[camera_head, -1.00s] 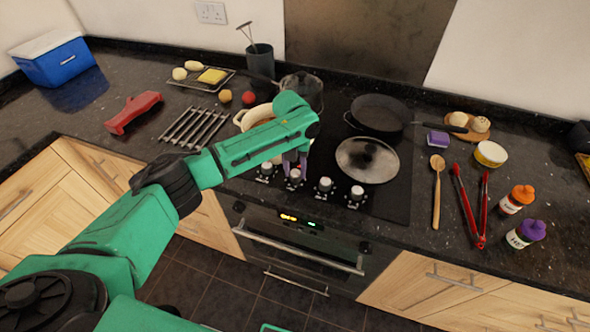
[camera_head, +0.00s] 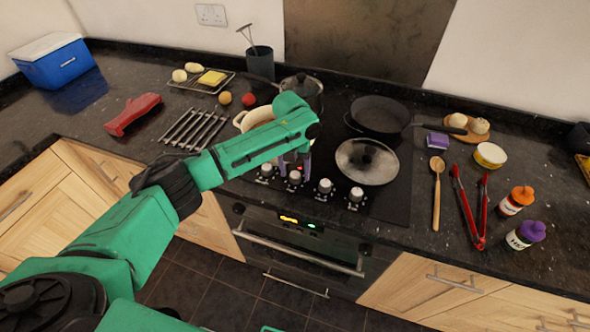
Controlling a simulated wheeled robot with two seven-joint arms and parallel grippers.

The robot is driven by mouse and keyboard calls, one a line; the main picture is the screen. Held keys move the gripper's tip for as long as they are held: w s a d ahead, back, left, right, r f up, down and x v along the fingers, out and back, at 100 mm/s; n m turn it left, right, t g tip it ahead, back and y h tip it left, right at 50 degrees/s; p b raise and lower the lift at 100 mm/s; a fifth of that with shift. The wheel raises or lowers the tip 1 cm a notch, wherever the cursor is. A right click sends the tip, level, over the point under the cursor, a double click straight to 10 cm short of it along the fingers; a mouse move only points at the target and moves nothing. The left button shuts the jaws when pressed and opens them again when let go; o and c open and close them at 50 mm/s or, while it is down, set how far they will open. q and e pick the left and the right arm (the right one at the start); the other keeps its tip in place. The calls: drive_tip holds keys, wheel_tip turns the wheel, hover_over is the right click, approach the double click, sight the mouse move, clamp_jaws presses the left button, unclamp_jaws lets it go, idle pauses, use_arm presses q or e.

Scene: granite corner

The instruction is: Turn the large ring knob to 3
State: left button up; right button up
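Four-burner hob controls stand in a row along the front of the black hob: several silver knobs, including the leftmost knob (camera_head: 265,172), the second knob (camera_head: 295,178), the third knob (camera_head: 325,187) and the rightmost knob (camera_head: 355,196). Their markings are too small to read, so I cannot tell which is the large ring knob or its setting. My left gripper (camera_head: 295,165) points down just above and behind the second knob. Its purple-grey fingers look apart, with no object visible between them. My green forearm hides part of the hob. My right gripper is not in view.
The oven handle (camera_head: 300,250) runs below the knobs.

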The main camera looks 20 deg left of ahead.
sight(293, 174)
use_arm(q)
drive_tip(key=shift+r, duration=0.1)
wheel_tip(293, 174, up, 14)
drive_tip(key=b, duration=0.3)
drive_tip(key=shift+a+r, duration=0.2)
drive_tip(key=shift+a, duration=0.15)
drive_tip(key=shift+f, duration=0.1)
